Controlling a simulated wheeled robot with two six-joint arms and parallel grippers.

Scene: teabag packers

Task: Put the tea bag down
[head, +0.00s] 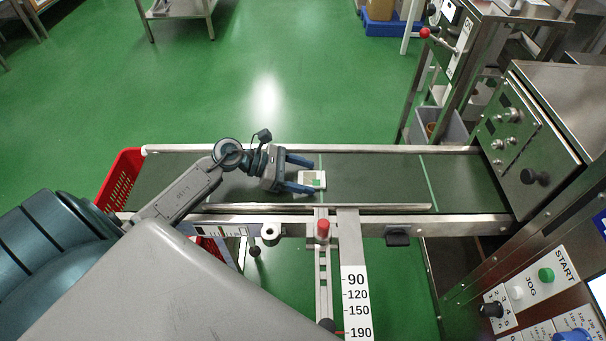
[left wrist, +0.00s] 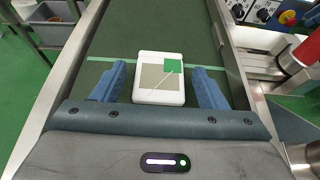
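The tea bag (head: 313,180) is a small white square packet with a beige window and a green tag. It lies on the dark green conveyor belt (head: 375,178), close to a light green line across the belt. It also shows in the left wrist view (left wrist: 160,78), flat on the belt between the two blue fingers. My left gripper (head: 304,175) is open over the belt, with a gap between each finger and the packet in the left wrist view (left wrist: 160,85). My right gripper is not in view.
A red crate (head: 121,178) stands at the belt's left end. A steel machine (head: 535,140) with knobs stands at the right end. Metal rails edge the belt, and a red-knobbed guide (head: 323,229) stands at the near rail. The belt right of the packet is clear.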

